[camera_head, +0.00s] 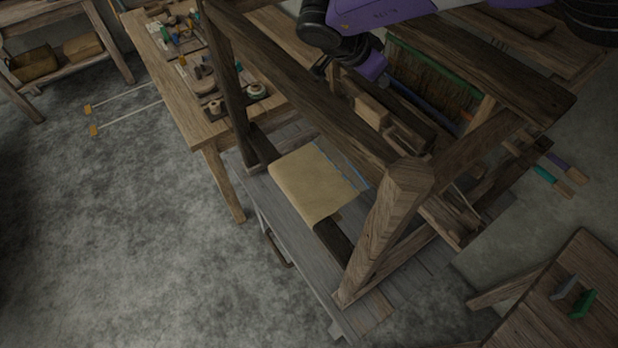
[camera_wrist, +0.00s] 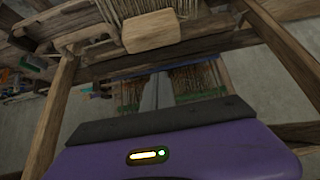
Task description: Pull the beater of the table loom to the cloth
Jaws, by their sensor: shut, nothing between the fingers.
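My gripper (camera_wrist: 158,92) points up the wrist view, its two grey fingers together with nothing between them. A pale wooden block (camera_wrist: 152,31) sits on a wooden bar beyond the fingertips, with threads behind it; it looks like the beater's grip. A similar block (camera_head: 370,111) shows inside the loom in the head view, apart from my purple hand (camera_head: 372,68). The tan cloth (camera_head: 318,183) lies at the front of the loom, with blue lines at its far edge. The loom's top beam (camera_head: 300,95) hides part of the beater and threads.
The loom's front post (camera_head: 385,225) and beams surround the working space closely. A workbench (camera_head: 180,85) with small tools stands at the left. A stool or small table (camera_head: 560,300) with a green and a grey item is at lower right. The floor at left is mostly clear.

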